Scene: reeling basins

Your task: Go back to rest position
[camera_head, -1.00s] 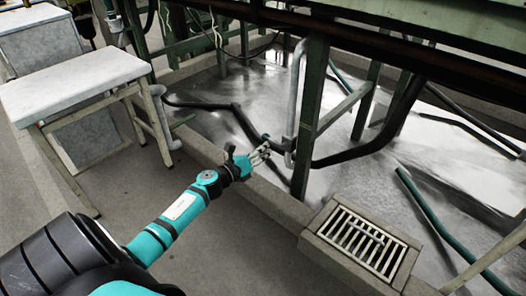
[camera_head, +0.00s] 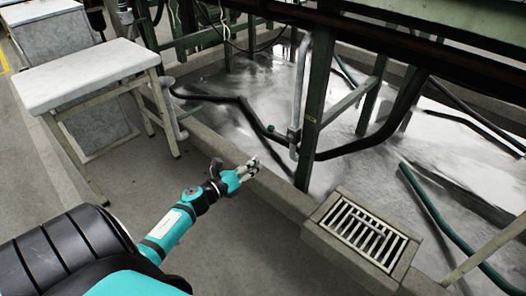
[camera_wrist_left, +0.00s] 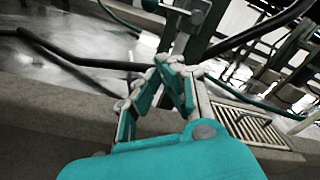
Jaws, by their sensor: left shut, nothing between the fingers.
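My left arm comes in from the lower left of the head view. Its teal and grey gripper (camera_head: 249,168) is shut and empty, over the low concrete curb and apart from the grey upright pipe (camera_head: 300,85). The gripper's fingers (camera_wrist_left: 165,80) also show from behind in the left wrist view, bent close together. A valve-like fitting (camera_head: 293,135) with a small green knob (camera_head: 271,128) sits low on the pipe, beyond the fingertips. My right gripper is not in view.
A wet basin floor (camera_head: 235,125) with dark hoses lies behind the concrete curb (camera_head: 275,190). A green post (camera_head: 314,110) stands beside the pipe. A metal grate (camera_head: 362,228) is at lower right, a white-topped table (camera_head: 85,75) at upper left.

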